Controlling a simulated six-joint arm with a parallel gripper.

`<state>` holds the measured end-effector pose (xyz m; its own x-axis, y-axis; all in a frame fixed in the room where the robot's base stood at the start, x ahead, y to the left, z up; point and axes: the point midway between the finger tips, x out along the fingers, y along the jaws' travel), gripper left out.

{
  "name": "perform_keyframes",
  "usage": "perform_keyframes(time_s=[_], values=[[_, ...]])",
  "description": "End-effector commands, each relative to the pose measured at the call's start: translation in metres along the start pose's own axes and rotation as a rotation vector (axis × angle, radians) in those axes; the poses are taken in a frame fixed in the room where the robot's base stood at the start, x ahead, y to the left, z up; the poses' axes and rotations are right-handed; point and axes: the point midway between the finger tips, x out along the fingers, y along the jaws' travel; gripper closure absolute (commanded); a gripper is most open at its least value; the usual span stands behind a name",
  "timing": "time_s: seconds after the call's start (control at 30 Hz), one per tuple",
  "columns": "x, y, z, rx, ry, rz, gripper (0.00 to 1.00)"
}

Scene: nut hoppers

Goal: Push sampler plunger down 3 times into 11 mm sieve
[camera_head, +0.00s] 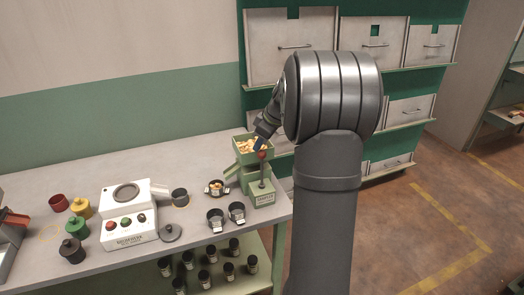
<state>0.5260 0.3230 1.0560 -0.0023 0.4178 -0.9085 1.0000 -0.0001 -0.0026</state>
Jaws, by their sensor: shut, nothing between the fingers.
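The green sampler (262,193) stands near the right end of the table. Its plunger is an upright rod topped by a dark red knob (262,155). The green hopper tray (240,153) behind it holds light brown nuts (252,145). A small round sieve (216,188) with nuts in it sits just left of the sampler; I cannot read its size. My gripper (259,146) points down just above the red knob, shut with nothing held. I cannot tell whether the fingertips touch the knob.
Two empty dark cups (216,219) stand in front of the sampler. A white machine (128,215) with coloured buttons, a dark mug (180,197) and a grey lid (171,233) are further left. Red, yellow, green and dark pots (80,207) stand at far left. The table's back is clear.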

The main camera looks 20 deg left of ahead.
Motion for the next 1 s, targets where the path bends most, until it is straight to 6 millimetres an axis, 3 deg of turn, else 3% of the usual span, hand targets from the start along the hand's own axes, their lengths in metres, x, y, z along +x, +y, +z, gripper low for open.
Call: perform_keyframes(time_s=[0.03, 0.2, 0.43, 0.6, 1.0], values=[[-0.01, 0.0, -0.009, -0.004, 0.003, 0.004, 1.0], [-0.054, 0.001, -0.007, -0.001, 0.006, 0.008, 1.0], [-0.094, 0.001, -0.007, -0.002, 0.007, 0.008, 1.0], [-0.106, 0.001, -0.007, -0.002, 0.006, 0.007, 1.0], [-0.108, 0.001, -0.007, -0.003, 0.007, 0.007, 1.0]])
